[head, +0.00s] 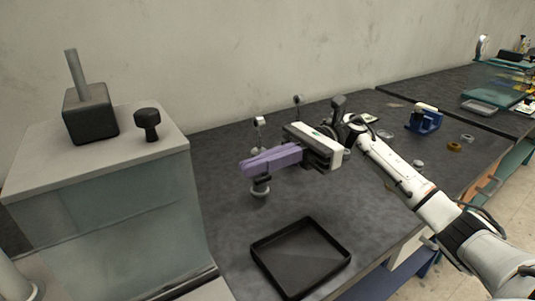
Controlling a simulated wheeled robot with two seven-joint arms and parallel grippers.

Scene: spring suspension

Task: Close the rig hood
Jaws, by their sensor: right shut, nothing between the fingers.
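The rig (150,250) stands at the left, a box with clear greenish walls and a flat grey top (120,158). I take its clear front as the hood; a slanting line crosses it, and I cannot tell how far it is open. A black block with an upright rod (90,113) and a black knob (147,124) stand on the top. My right gripper (246,168), with purple fingers, is shut and empty to the right of the rig, apart from it, above the dark worktop. My left gripper is out of view.
A small dark-and-light round piece (260,187) stands just below my right fingertips. A black empty tray (301,257) lies near the front edge. A blue device (424,119) and small round parts lie at the right. The worktop between rig and tray is clear.

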